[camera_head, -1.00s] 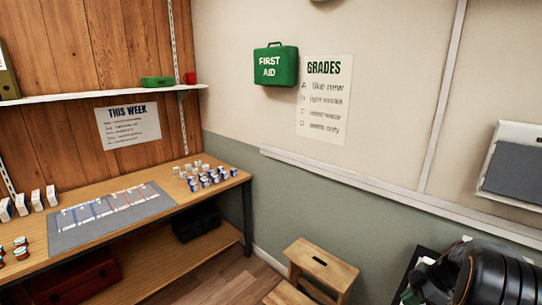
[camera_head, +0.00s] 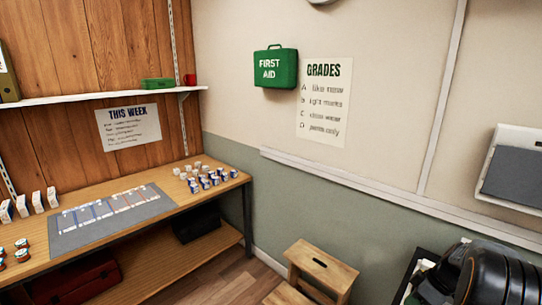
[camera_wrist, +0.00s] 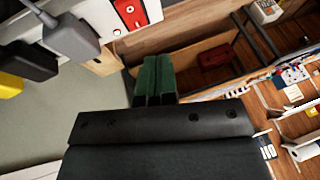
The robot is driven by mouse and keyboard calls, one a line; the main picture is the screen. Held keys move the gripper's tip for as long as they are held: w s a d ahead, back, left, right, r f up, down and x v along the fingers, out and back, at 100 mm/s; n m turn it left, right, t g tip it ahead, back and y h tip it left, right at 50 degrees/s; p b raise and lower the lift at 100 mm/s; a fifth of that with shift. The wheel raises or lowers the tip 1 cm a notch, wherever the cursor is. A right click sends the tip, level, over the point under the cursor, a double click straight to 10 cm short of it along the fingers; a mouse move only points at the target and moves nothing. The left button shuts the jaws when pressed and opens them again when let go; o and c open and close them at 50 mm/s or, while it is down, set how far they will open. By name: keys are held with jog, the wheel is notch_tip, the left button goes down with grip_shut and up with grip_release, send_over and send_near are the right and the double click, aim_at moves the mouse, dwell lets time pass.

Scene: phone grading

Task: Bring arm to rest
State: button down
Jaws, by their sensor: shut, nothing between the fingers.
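My gripper (camera_wrist: 153,78) shows in the wrist view. Its two dark green fingers lie side by side, shut, with nothing between them. It hangs in open space with a workbench and its lower shelf beyond it. In the head view only a black, rounded part of my arm shows at the lower right corner; the fingers are not seen there.
The workbench holds a grey mat (camera_head: 75,233), small blue-and-white containers (camera_head: 206,180), white boxes (camera_head: 37,202) and red-and-white jars (camera_head: 22,254). A wooden stool (camera_head: 322,268) stands on the floor. A first aid box (camera_head: 275,67) hangs on the wall. A red case (camera_wrist: 217,53) lies on the lower shelf.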

jog(key=s+a+r+m+t+h, duration=0.1)
jog(key=s+a+r+m, duration=0.1)
jog(key=a, duration=0.5)
jog(key=s+a+r+m+h, duration=0.2)
jog(key=s+a+r+m, duration=0.1)
jog(key=a, duration=0.4)
jog(key=s+a+r+m+t+h, duration=0.1)
jog(key=s+a+r+m+h, duration=0.1)
jog(key=s+a, duration=0.4)
notch_tip(320, 180, up, 3)
jog(key=shift+a+f+m+t, duration=0.2)
jog(key=shift+a+m+t, duration=0.1)
jog(key=shift+a+m, duration=0.5)
jog(key=shift+s, duration=0.1)
